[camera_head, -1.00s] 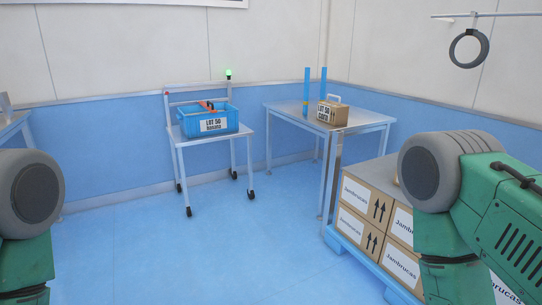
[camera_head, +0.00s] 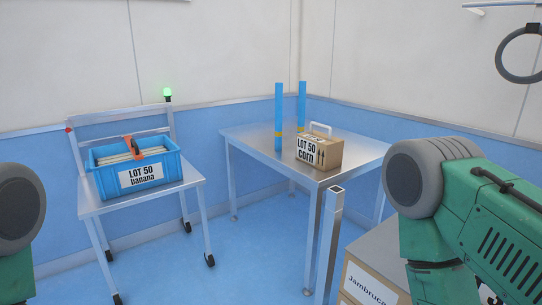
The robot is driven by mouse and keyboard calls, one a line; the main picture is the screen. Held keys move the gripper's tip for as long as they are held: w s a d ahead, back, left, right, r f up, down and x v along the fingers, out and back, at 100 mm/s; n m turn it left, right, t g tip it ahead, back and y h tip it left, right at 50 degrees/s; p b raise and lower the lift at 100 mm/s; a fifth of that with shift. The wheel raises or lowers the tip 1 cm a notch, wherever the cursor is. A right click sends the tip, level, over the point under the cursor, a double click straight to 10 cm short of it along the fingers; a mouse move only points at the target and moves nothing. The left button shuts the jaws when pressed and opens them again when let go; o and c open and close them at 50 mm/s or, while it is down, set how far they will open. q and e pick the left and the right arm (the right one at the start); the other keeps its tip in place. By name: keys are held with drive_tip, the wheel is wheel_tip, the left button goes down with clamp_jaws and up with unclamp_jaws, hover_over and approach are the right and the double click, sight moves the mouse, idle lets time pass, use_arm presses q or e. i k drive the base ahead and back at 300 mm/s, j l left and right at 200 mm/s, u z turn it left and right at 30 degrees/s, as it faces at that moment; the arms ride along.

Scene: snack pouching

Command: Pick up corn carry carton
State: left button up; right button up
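The corn carry carton (camera_head: 319,151) is a small brown box with a white handle on top and a label reading "LOT 50 corn". It stands upright on the steel table (camera_head: 250,135), near its front edge, ahead and a little right of centre. Parts of my two green and grey arms show at the left and right edges of the view. Neither gripper is in view, and nothing touches the carton.
A blue crate (camera_head: 166,175) labelled "LOT 50 banana" sits on a wheeled cart (camera_head: 95,208) at left. Two blue posts (camera_head: 278,118) rise from the table beside the carton. A square metal post (camera_head: 330,240) stands before the table. Stacked boxes (camera_head: 368,290) are at lower right. Blue floor (camera_head: 255,265) is open between cart and table.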

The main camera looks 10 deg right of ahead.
sight(324, 151)
drive_tip(key=i, duration=0.4)
drive_tip(key=i+j+z, duration=0.1)
drive_tip(key=i, duration=0.35)
